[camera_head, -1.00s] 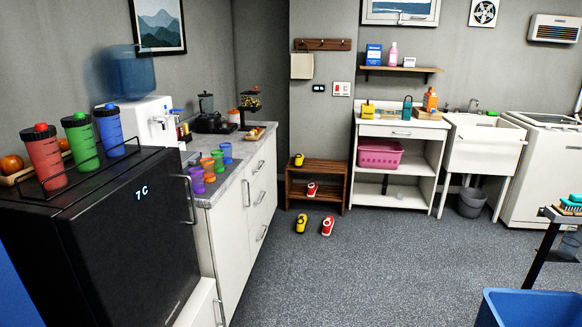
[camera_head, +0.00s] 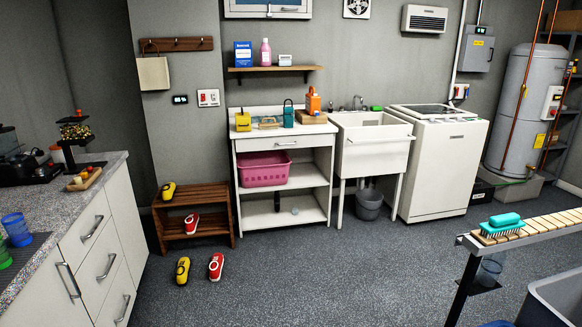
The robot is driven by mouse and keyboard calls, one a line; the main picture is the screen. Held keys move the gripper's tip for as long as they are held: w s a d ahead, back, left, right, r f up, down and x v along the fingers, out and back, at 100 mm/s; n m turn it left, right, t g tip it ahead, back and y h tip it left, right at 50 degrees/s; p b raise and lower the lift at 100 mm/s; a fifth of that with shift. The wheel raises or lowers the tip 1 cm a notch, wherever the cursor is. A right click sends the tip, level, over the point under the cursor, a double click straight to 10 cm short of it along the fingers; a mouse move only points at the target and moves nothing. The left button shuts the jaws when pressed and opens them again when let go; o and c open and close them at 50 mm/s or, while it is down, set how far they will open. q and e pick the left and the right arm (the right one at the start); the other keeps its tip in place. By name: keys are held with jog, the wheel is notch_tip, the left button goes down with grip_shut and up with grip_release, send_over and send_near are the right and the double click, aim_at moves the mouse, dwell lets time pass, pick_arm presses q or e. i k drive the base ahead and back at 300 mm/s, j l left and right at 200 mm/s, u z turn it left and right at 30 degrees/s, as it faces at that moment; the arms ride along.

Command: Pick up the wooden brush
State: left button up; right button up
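I cannot make out a plainly wooden brush. A small tan, wood-coloured item (camera_head: 267,123) lies on top of the white cabinet, between a yellow item and a teal one, too small to identify. A brush with a teal back (camera_head: 503,220) and bristles below it rests on the near end of a wooden-slatted bench (camera_head: 532,228) at the right. Neither of my grippers is in view.
The white cabinet (camera_head: 283,141) holds a pink basket (camera_head: 265,170). A white sink (camera_head: 371,145) and a white appliance (camera_head: 437,150) stand to its right. Shoes (camera_head: 216,266) lie by a wooden rack (camera_head: 222,190). The grey floor (camera_head: 330,270) in the middle is clear.

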aim_at(275, 125)
jog(key=i, duration=2.2)
jog(key=i+u, duration=0.1)
jog(key=i, duration=0.6)
jog(key=i+l+u, duration=0.1)
jog(key=i, duration=0.6)
jog(key=i+l, duration=0.2)
jog(key=i, duration=0.45)
jog(key=j+u, duration=0.05)
